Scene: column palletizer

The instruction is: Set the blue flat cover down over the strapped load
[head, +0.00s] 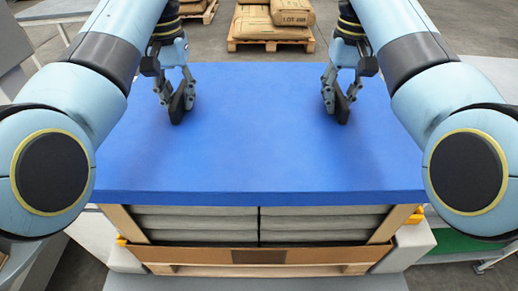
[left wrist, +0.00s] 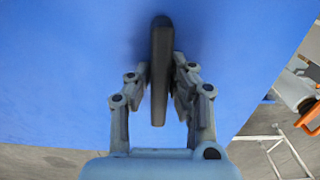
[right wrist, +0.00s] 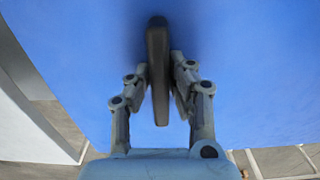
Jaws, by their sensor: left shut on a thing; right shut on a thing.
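The blue flat cover (head: 255,130) lies level over the strapped load (head: 260,225) in the head view. Grey stacked layers with tan corner boards show below its front edge, on a wooden pallet. I cannot tell whether the cover touches the load's top. My left gripper (head: 178,104) is shut on a dark upright handle on the cover, seen closely in the left wrist view (left wrist: 160,75). My right gripper (head: 340,105) is shut on a second dark handle, also seen in the right wrist view (right wrist: 158,75). The cover's far side hides the back of the load.
Behind the cover, a wooden pallet (head: 270,44) carries brown sacks (head: 290,14). Yellow-marked grey blocks (head: 411,245) flank the load's base. A green surface (head: 465,243) lies at the right. Grey floor shows around the far side.

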